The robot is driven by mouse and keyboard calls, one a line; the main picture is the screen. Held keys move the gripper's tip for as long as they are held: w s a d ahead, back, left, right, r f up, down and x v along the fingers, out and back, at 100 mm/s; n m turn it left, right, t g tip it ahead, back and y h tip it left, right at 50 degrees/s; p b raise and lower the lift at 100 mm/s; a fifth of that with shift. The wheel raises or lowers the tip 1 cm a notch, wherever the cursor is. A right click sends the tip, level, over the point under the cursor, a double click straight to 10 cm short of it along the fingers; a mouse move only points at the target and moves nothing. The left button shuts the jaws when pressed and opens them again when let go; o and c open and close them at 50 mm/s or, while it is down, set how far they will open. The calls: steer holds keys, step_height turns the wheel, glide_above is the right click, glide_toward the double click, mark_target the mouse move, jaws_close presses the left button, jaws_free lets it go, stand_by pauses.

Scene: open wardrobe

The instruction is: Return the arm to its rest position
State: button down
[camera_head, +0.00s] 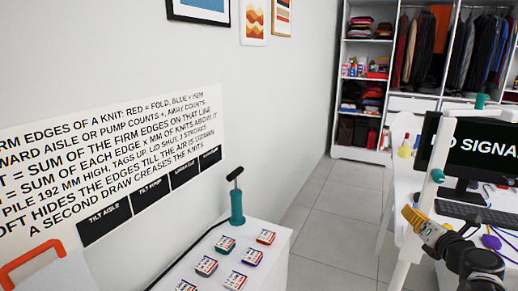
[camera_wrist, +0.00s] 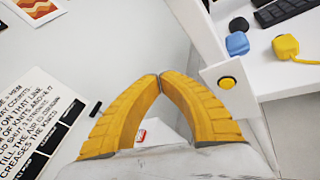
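My gripper (camera_head: 410,215) is at the lower right of the head view, raised in front of the white desk, with my dark arm behind it. In the wrist view its two yellow fingers (camera_wrist: 160,75) curve inward and their tips meet. Nothing shows between the tips, so it is shut and empty. A white surface fills the bottom of the wrist view below the fingers.
A white cabinet (camera_head: 262,236) bears several small labelled blocks and a teal hand pump (camera_head: 237,205). The desk at right holds a monitor (camera_head: 470,150) and keyboard (camera_head: 465,211). An open wardrobe (camera_head: 338,130) stands at the back. Grey floor (camera_head: 330,235) between is clear.

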steer(key=a+r+m+t+h, duration=0.1)
steer(key=a+r+m+h, duration=0.35)
steer(key=r+m, duration=0.6)
steer(key=s+a+m+g+h, duration=0.15)
steer(key=s+a+m, duration=0.3)
steer(key=m, duration=0.45)
steer(key=s+a+f+m+g+y, duration=0.4)
steer(key=s+a+f, duration=0.3)
steer(key=s+a, duration=0.2)
steer(key=s+a+f+m+g+y, duration=0.3)
steer(key=s+a+f, duration=0.5)
steer(key=a, duration=0.3)
steer(key=shift+s+a+m+g+y, duration=0.2)
steer(key=shift+s+m+g+y, duration=0.2)
steer(key=shift+m+g, duration=0.65)
